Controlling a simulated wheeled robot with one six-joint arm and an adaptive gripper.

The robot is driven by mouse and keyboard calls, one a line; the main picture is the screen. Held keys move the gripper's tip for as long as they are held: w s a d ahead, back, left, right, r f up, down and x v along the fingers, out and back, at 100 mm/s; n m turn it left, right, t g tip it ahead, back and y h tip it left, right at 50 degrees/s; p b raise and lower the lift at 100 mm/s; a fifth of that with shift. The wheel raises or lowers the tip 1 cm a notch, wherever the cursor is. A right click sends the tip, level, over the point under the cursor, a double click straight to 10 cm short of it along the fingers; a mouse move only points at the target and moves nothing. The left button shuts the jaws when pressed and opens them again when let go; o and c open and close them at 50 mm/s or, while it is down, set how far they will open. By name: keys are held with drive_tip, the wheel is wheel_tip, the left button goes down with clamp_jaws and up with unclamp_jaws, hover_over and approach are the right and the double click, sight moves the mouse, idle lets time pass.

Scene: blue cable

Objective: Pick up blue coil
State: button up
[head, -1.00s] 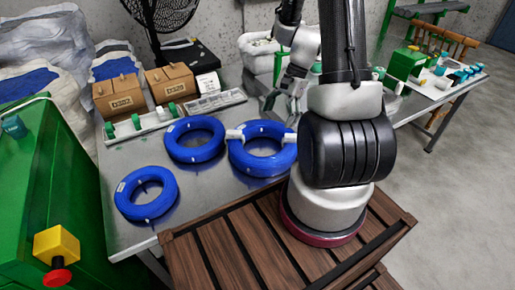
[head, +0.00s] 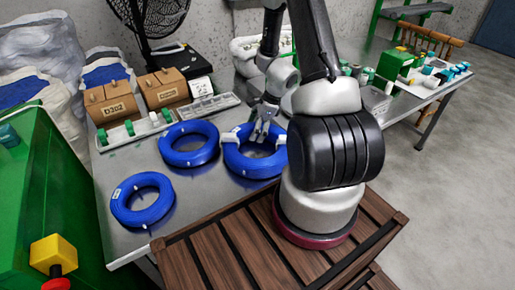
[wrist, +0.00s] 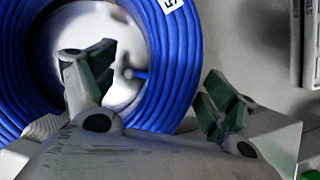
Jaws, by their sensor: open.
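Three blue coils lie flat on the metal table in the head view: a front left coil (head: 142,215), a middle coil (head: 189,157) and a right coil (head: 250,168). My gripper (head: 262,132) points down at the right coil, its fingers over the far part of the ring. In the wrist view a blue coil (wrist: 178,60) fills the left half. My open gripper (wrist: 155,90) has one finger over the coil's hole and the other outside its edge, with the ring between them. Finger depth and contact cannot be told.
Cardboard boxes (head: 112,102), a grey tray (head: 204,107) and a black fan (head: 150,15) stand behind the coils. A green cabinet (head: 45,190) is at left. The metal table (head: 205,200) is bare in front of the middle and right coils.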

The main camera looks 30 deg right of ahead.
drive_tip(key=shift+f, duration=0.1)
drive_tip(key=shift+c, duration=0.4)
clamp_jaws()
